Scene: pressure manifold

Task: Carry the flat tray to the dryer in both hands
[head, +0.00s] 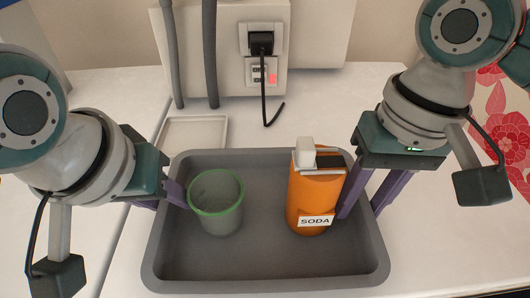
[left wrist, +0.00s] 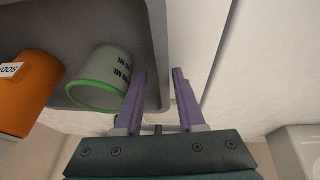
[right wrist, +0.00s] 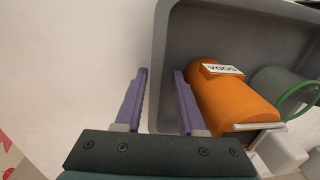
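The grey tray (head: 255,285) stands on the white table and has a raised rim. A grey cup with a green rim (head: 217,205) and an orange container labelled SODA (head: 308,205) stand in it. My left gripper (head: 165,195) is open at the tray's left wall; in the left wrist view its fingers (left wrist: 160,75) lie on either side of the rim, with gaps. My right gripper (head: 358,200) is open at the right wall; in the right wrist view its fingers (right wrist: 160,75) also lie either side of the rim. Finger depth on the walls is hard to judge.
A small pale shallow tray (head: 194,132) lies behind the grey tray. A cream unit (head: 225,80) with grey hoses, a black plug with its cable (head: 262,45) and a red-lit switch stands at the back. The white table is clear at right.

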